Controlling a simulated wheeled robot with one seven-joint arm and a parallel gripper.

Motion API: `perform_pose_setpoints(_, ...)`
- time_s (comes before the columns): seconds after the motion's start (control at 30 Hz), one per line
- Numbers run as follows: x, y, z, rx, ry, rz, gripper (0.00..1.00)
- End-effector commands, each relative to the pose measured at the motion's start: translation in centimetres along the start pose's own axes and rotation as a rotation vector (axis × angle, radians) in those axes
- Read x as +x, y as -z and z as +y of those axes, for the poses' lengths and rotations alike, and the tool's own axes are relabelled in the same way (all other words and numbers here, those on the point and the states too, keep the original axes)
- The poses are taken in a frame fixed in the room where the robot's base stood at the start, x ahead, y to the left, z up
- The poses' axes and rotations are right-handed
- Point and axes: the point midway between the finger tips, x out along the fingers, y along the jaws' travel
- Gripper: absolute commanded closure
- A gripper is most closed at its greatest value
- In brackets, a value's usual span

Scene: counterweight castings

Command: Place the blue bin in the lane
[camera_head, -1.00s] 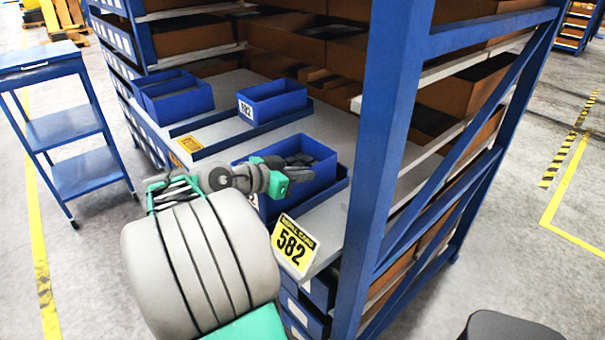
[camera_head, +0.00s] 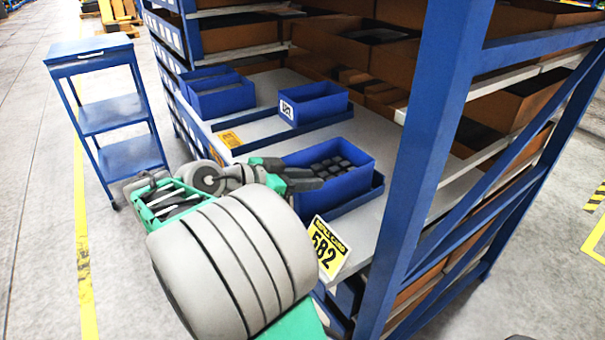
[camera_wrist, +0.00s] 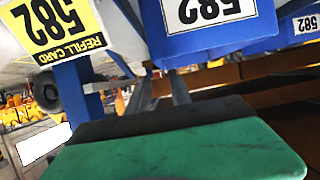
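A blue bin (camera_head: 345,185) full of dark castings sits at the near end of the shelf, within a low blue rim (camera_head: 375,188). My gripper (camera_head: 308,180) is at its left front side, overlapping the wall in the head view; contact is unclear. In the wrist view, a blue bin front with a 582 label (camera_wrist: 208,12) is close above the dark finger parts (camera_wrist: 160,92). Their opening is unclear.
A yellow 582 refill card (camera_head: 327,248) stands at the shelf's front edge, near my arm. A blue rack post (camera_head: 425,150) rises right of the bin. More blue bins (camera_head: 222,98) stand at the back left. A blue cart (camera_head: 108,115) stands left on open floor.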

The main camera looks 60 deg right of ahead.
Motion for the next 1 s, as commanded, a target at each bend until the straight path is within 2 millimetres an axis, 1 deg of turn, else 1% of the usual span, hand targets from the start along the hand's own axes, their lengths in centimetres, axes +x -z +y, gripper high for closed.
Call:
perform_pose_setpoints(0.03,-1.1,1.4,0.0,-0.006,-0.001,0.001,0.75)
perform_pose_setpoints(0.1,-1.7,1.2,0.0,-0.006,-0.001,0.000,0.75)
perform_pose_setpoints(0.23,-2.2,0.8,0.1,-0.002,-0.002,0.001,0.75)
perform_pose_setpoints(0.43,-2.2,0.3,0.1,0.001,-0.002,0.002,0.75)
perform_pose_setpoints(1.0,-2.2,0.3,0.1,0.001,-0.002,0.002,0.75)
